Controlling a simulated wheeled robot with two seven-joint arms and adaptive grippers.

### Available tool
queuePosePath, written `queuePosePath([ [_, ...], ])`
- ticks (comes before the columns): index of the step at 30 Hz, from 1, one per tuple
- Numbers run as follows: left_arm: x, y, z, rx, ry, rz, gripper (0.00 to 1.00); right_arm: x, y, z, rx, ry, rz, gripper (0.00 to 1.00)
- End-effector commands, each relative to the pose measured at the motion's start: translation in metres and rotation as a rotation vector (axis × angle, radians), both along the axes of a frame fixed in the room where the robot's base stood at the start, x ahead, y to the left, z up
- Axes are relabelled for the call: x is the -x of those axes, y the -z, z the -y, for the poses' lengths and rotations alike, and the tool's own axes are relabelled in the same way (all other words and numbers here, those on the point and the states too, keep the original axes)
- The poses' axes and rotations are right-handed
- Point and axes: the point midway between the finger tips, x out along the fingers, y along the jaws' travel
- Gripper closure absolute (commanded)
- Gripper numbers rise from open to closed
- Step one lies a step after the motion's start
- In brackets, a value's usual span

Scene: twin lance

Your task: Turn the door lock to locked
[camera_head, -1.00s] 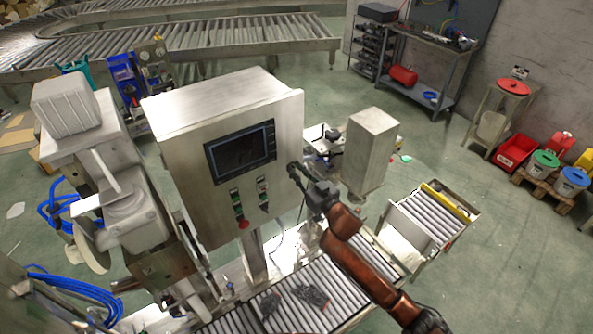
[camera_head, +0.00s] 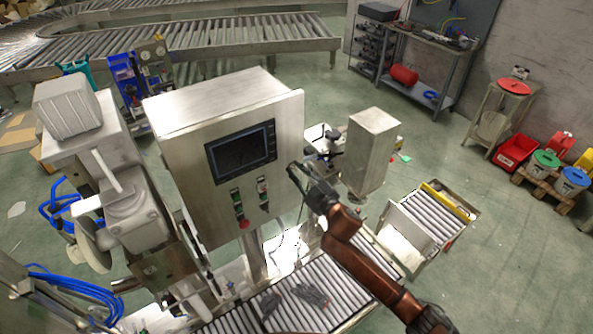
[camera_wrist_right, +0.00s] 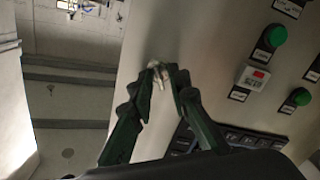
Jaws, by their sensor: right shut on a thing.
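The metal control cabinet (camera_head: 185,140) stands in the middle of the head view, with a dark screen, buttons and a red knob on its front. The door lock (camera_wrist_right: 158,73) is a small light metal piece near the cabinet door's edge in the right wrist view. My right gripper (camera_head: 292,168) reaches the door's right edge. In the wrist view its two dark fingers (camera_wrist_right: 160,88) are shut on the lock. The fingers partly hide the lock, and I cannot tell its exact turn. My left gripper is not in view.
A roller conveyor (camera_head: 310,290) runs below the cabinet. A metal box on a post (camera_head: 372,150) stands just right of my right arm. A grey machine with blue hoses (camera_head: 125,190) is close on the cabinet's left. Open floor lies further right.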

Motion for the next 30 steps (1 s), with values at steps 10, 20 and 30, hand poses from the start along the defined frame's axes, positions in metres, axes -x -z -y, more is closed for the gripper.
queuePosePath([
  [10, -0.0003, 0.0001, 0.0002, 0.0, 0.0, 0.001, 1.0, 0.0007, 0.0016, -0.0008, 0.276, 0.0, 0.183, 1.0],
  [20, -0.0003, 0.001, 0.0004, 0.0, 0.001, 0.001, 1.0, 0.001, 0.0026, -0.0017, 0.534, -0.001, 0.356, 1.0],
  [30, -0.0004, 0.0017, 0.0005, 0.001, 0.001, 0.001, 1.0, 0.0014, 0.0044, -0.0019, 0.746, -0.001, 0.498, 1.0],
])
